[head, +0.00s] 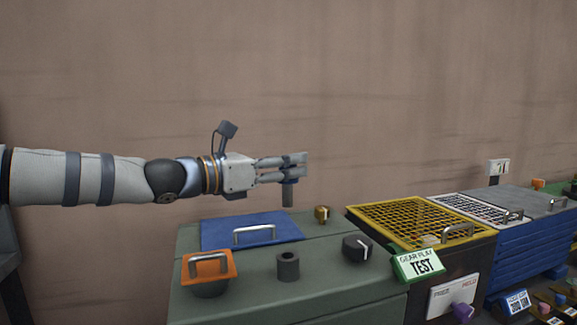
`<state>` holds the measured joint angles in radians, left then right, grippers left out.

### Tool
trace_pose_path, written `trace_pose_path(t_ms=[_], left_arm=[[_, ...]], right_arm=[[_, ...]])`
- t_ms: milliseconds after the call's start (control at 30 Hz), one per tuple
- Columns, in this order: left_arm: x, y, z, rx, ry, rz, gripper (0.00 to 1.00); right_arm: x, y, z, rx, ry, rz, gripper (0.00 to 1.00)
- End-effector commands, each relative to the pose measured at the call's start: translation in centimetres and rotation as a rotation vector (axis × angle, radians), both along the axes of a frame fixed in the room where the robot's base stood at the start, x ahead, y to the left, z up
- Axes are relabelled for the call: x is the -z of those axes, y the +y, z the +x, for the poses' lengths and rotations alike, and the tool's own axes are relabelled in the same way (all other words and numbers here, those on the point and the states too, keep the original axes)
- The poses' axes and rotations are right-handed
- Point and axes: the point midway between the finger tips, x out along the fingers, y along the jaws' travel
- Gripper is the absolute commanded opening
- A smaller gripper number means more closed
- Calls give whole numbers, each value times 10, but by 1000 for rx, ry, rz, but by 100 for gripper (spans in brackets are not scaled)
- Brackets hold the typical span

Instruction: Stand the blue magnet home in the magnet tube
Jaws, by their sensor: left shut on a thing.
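My left gripper (296,167) is shut on the blue magnet (288,194), a short grey rod with a blue band near its top. The magnet hangs upright below the fingers, in the air above the green bench. The dark grey magnet tube (288,267) stands on the bench top, open end up, nearer to me and lower in the picture. The magnet is apart from the tube. The fingers hide the magnet's top. My right gripper is not in view.
On the green bench (335,285) are a blue plate with a handle (250,231), an orange-lidded pot (208,272), a black knob (356,248) and a brass fitting (322,214). A "GEAR PLAY TEST" sign (418,265) and a yellow grid (405,220) lie to the right.

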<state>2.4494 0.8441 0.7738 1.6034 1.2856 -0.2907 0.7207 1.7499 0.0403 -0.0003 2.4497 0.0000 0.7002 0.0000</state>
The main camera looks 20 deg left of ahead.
Motion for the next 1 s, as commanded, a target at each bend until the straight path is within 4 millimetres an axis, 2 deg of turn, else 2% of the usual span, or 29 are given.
trace_pose_path(t_ms=[467,800,1000], left_arm=[[-3,1,0,-2,-2,-2,0],[42,1,2,-1,10,-5,0],[56,1,2,-2,5,-3,0]], right_arm=[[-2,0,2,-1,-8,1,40],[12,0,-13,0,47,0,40],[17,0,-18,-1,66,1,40]])
